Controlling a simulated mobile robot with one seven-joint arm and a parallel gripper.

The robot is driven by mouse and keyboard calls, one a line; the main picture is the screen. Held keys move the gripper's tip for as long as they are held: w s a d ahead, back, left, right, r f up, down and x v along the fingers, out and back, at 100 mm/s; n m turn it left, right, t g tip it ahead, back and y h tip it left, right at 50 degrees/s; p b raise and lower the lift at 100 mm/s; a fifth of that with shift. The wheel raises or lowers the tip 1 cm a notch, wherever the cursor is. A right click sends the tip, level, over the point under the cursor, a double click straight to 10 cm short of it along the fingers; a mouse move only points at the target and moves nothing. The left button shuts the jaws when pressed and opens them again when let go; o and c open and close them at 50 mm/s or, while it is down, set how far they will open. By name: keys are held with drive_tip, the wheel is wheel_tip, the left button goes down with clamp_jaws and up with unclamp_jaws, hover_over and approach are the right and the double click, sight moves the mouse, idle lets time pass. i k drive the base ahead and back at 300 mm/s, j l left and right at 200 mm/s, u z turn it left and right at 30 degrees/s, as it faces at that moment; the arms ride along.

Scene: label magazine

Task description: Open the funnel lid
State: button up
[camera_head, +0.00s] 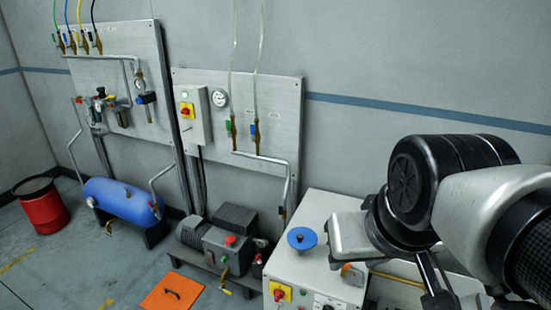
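A round blue lid-like disc (301,238) with a dark knob in its middle lies flat on top of a light grey machine cabinet (318,210). I take it for the funnel lid; no funnel shows under it. My arm reaches in from the right, and its wrist hangs over the right part of the cabinet. My gripper (445,289) is low at the right, right of the blue disc and apart from it. Dark finger-like parts show there, but the tips are cut off or hidden, so I cannot tell how wide it is.
The cabinet's front has a red knob on a yellow plate (281,291). An orange plate with a handle (172,293) lies on the floor. A motor unit (228,243), a blue tank (121,202) and a red drum (40,208) stand leftward. Wall panels with valves are behind.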

sight(301, 238)
drive_tip(key=i+j+u, duration=0.1)
drive_tip(key=j, duration=0.85)
drive_tip(key=i+j, duration=0.15)
drive_tip(key=i, duration=0.15)
drive_tip(key=i+j+u, duration=0.1)
drive_tip(key=i+j, duration=0.1)
drive_tip(key=i, duration=0.05)
